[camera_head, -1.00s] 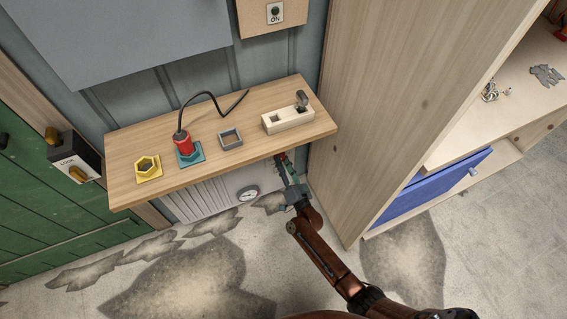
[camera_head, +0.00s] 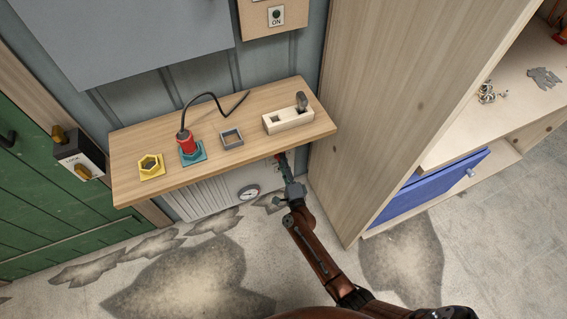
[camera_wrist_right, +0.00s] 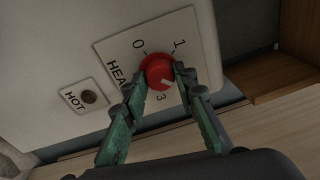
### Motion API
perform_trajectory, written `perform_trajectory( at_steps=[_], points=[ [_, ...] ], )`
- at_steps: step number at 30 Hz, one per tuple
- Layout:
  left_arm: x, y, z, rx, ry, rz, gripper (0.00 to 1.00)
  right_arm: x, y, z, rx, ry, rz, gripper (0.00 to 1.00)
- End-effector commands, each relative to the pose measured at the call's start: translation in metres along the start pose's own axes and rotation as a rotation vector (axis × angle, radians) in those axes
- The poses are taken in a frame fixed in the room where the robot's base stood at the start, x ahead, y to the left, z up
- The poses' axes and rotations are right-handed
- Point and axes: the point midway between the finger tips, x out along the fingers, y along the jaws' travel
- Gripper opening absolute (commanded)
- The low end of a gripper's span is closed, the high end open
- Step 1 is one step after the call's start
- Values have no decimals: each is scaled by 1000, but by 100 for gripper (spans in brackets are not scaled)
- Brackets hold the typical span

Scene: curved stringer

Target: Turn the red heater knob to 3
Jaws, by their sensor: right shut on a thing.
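The red heater knob (camera_wrist_right: 157,71) sits on a pale plate on the heater, in the right wrist view. Around it I read 0, 1 and 3; where 2 would be is hidden by a finger. The knob's white mark points down and slightly right, close to the 3 but a little to its right. My right gripper (camera_wrist_right: 158,82) has its green fingers on both sides of the knob, shut on it. In the head view my right gripper (camera_head: 283,165) reaches under the shelf's front edge. My left gripper is not in view.
A HOT lamp (camera_wrist_right: 88,97) beside the knob looks dark. A tall wooden cabinet (camera_head: 400,90) stands close on the right. The shelf holds a red plug (camera_head: 187,142) and several sockets.

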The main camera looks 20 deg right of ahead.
Motion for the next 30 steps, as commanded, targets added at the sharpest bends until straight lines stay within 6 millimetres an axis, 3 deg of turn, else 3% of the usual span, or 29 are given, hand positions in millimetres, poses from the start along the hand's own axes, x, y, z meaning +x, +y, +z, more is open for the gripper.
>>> perform_trajectory(
  at_steps=[5, 30],
  points=[
    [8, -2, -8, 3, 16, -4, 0, -1, -1, -1, 166, 14, 17, 2],
    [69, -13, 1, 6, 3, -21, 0, -1, -2, -1, 895, 65, 92, 2]
  ],
)
